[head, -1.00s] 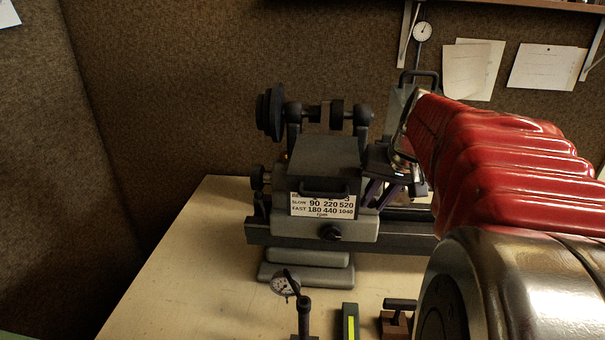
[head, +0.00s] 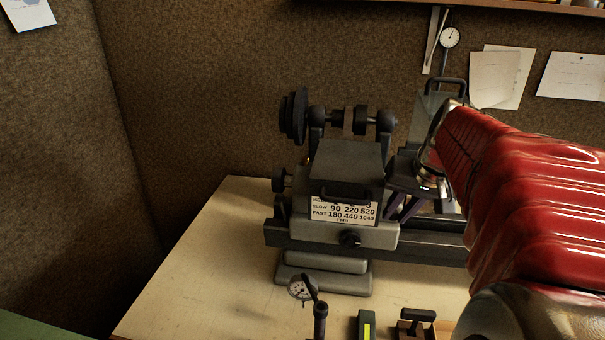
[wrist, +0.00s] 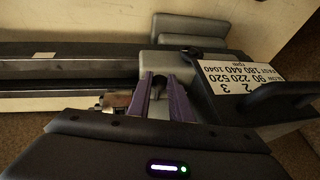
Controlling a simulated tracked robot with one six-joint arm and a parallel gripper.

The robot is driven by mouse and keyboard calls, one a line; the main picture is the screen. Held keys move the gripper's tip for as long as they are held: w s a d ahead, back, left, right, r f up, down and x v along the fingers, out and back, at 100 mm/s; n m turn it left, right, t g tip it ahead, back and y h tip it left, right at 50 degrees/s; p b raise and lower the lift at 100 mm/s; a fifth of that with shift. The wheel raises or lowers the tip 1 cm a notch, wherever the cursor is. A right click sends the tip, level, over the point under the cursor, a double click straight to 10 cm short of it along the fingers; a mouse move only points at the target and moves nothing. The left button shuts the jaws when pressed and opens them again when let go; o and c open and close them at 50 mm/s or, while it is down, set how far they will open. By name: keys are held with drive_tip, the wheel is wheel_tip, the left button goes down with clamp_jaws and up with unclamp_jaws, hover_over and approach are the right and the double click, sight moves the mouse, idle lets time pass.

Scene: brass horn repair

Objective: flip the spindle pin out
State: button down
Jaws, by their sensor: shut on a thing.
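The small grey lathe headstock stands on the bench with its speed label (head: 343,212); in the wrist view the label (wrist: 238,70) shows upside down. My gripper (head: 402,212) is at the right end of the headstock, its purple fingers pointing down. In the wrist view my gripper (wrist: 160,95) is shut on a small dark piece (wrist: 157,86), which I take to be the spindle pin. The pin's far end and its seat are hidden. In the head view my fingers and red arm hide the pin.
The dark lathe bed (head: 435,238) runs right from the headstock. A dial gauge (head: 302,288) on a stand, a dark block with a yellow-green strip (head: 367,328) and a small clamp-like tool (head: 415,325) sit in front. The bench left of the lathe (head: 205,270) is clear.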

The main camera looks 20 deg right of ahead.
drive_tip(key=c, duration=1.6)
unclamp_jaws()
drive_tip(key=shift+s, duration=0.1)
drive_tip(key=shift+r, duration=0.1)
drive_tip(key=v, duration=1.3)
drive_tip(key=shift+s+r, duration=0.2)
drive_tip(key=shift+r, duration=0.05)
